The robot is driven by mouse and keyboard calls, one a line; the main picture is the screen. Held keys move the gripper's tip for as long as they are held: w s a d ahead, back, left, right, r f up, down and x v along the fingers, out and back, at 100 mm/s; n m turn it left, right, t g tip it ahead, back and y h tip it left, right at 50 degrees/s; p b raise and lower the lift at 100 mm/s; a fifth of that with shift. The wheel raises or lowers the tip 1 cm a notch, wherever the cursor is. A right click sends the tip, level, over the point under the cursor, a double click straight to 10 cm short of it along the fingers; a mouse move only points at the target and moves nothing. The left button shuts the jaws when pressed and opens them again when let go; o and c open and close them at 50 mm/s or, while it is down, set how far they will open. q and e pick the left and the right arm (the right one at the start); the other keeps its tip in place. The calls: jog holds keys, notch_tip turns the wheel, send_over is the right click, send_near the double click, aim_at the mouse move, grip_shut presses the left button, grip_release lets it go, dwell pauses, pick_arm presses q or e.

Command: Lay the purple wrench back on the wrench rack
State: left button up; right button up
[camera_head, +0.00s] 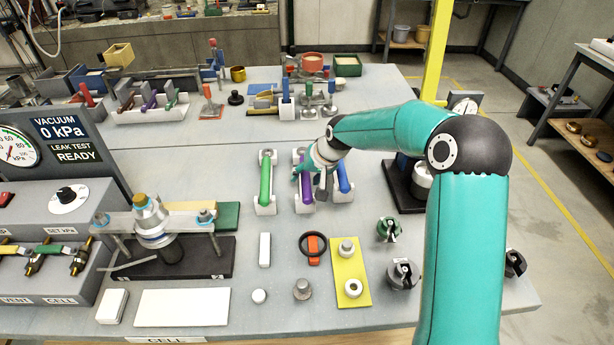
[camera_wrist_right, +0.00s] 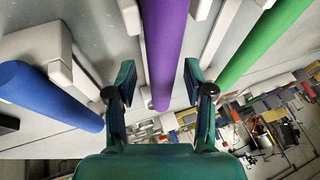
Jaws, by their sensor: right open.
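A purple bar-shaped handle (camera_head: 299,160), which I take as the purple wrench, lies along a white cradle (camera_head: 304,206) in the middle of the table. A green bar (camera_head: 265,180) lies to its left and a blue bar (camera_head: 343,177) to its right, on similar white cradles. My right gripper (camera_head: 312,182) is over the purple bar and hides part of it. In the right wrist view the purple bar (camera_wrist_right: 165,40) runs between the two open fingers (camera_wrist_right: 160,92), with a gap seen on each side. My left gripper is out of view.
A white holder (camera_head: 150,112) with coloured handles stands at the back left. A black-based clamp fixture (camera_head: 165,255) stands at left. A yellow plate (camera_head: 349,275) with metal parts and dark notched parts (camera_head: 402,274) lie in front. A yellow post (camera_head: 436,50) rises behind my right arm.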

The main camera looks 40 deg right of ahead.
jog(key=shift+r, duration=0.1)
jog(key=v, duration=1.1)
jog(key=shift+s+r, duration=0.2)
jog(key=shift+r, duration=0.1)
